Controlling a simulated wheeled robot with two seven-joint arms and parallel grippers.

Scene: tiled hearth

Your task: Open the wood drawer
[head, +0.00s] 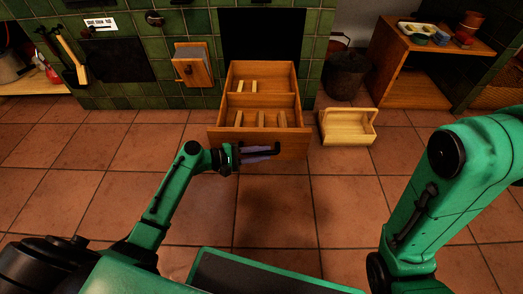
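The wood drawer (218,134) is pulled well out of the dark opening (262,35) in the green tiled hearth. Its inside shows from above, with a cross divider and several small wood pieces (261,119) in the front and rear compartments. My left gripper (278,150) is at the drawer's front panel, its fingers pointing right and overlapping the panel in the picture. The fingers look close together; whether they touch the drawer or hold a handle is unclear. No handle shows. My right arm is at the right, with its gripper out of view.
A light wood carrier (347,128) stands on the tiles right of the drawer, with a dark bucket (347,75) behind it. A wooden side table (425,78) stands at the back right. A small wooden box (193,67) is on the hearth wall. The floor in front is clear.

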